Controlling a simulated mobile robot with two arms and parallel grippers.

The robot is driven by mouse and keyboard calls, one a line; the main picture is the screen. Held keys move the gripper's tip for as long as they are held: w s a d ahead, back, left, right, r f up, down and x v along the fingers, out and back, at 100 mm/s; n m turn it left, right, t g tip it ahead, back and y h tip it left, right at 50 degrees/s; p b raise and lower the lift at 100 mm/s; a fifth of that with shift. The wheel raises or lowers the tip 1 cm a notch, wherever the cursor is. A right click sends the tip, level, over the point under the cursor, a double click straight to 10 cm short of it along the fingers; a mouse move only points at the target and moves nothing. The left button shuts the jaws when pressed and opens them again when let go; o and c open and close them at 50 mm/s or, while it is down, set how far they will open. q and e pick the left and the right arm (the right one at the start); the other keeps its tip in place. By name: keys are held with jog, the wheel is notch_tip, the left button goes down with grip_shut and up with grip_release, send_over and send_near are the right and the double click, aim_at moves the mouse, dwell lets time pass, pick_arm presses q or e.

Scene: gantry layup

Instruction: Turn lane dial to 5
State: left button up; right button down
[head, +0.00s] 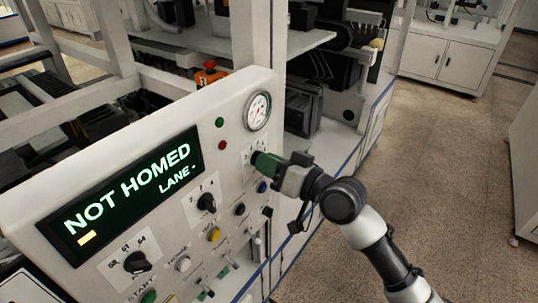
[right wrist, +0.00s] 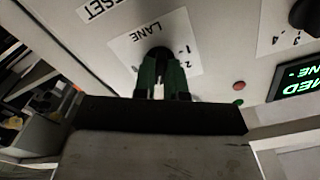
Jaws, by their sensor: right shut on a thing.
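The lane dial (right wrist: 157,52) is a dark knob on a white label reading "LANE" with small numbers, seen upside down in the right wrist view. My right gripper (right wrist: 160,72) has its green fingers shut on the dial, one on each side. In the head view, my right gripper (head: 256,160) reaches the panel from the right and covers most of the dial. The dial's pointer is hidden, so its setting cannot be read. The display (head: 125,195) reads "NOT HOMED" and "LANE -". My left gripper is not in view.
The white control panel (head: 185,130) also carries a round gauge (head: 257,111), a black dial (head: 207,202) left of my gripper, another dial (head: 137,262) lower left, and several buttons and switches below. A red emergency button (head: 210,66) stands behind the panel. Open floor (head: 450,170) lies right.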

jog(key=m+p, duration=0.2)
jog(key=m, duration=0.2)
jog(key=shift+f+m, duration=0.1)
jog(key=shift+m, duration=0.2)
dwell(0.5)
jog(key=c, duration=1.2)
grip_release()
jog(key=shift+b+v, duration=1.95)
jog(key=shift+v, duration=3.45)
